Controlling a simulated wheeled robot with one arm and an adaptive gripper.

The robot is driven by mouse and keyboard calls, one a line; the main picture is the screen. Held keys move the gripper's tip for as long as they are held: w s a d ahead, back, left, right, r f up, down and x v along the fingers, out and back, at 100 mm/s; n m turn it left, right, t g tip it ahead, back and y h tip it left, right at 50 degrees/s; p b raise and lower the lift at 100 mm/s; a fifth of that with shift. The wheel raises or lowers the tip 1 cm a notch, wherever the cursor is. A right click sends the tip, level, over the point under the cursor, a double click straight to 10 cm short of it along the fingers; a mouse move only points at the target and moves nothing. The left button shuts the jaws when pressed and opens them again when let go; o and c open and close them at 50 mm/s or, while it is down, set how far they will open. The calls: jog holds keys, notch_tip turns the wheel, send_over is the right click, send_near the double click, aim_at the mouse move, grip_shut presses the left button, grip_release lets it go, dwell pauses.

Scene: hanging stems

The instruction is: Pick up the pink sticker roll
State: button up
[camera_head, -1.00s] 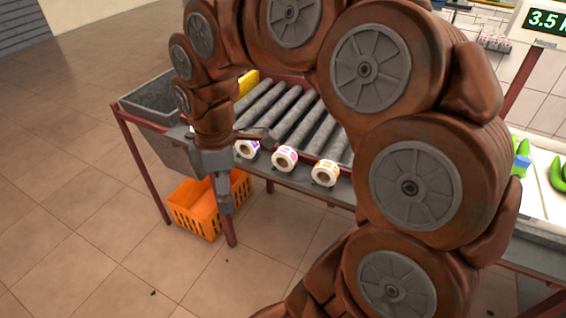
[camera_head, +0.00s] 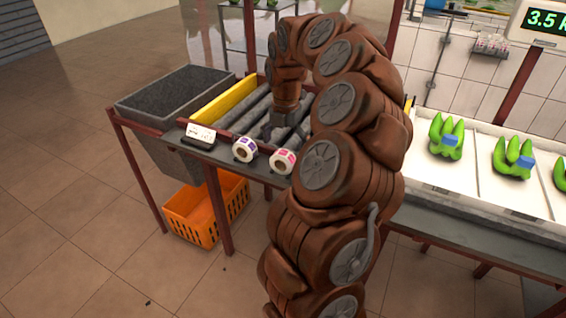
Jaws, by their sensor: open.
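The pink sticker roll (camera_head: 282,161), a white roll with pink print and a brown core, lies on the front ledge of the roller table. The purple sticker roll (camera_head: 244,150) lies to its left. My gripper (camera_head: 277,137) is small and dark at the end of my brown arm. It hangs over the rollers, just behind the pink roll in the picture, and is open with nothing seen in it. Its fingertips are hard to make out. My arm covers the ledge to the right of the pink roll.
A white label card (camera_head: 201,133) stands at the ledge's left. A yellow bar (camera_head: 222,100) borders the grey rollers. A grey bin (camera_head: 170,95) is at left, with an orange crate (camera_head: 195,220) below. Green banana bunches (camera_head: 445,140) lie on a white conveyor (camera_head: 430,190) at right.

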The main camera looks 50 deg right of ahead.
aim_at(283, 161)
jog(key=shift+w+a+f+p, duration=0.1)
jog(key=shift+f+p, duration=0.3)
jog(key=shift+f, duration=1.3)
jog(key=shift+w+a+f+p, duration=0.1)
jog(key=shift+f+p, duration=0.25)
jog(key=shift+f, duration=1.3)
jog(key=c, duration=1.3)
jog(key=shift+r, duration=0.1)
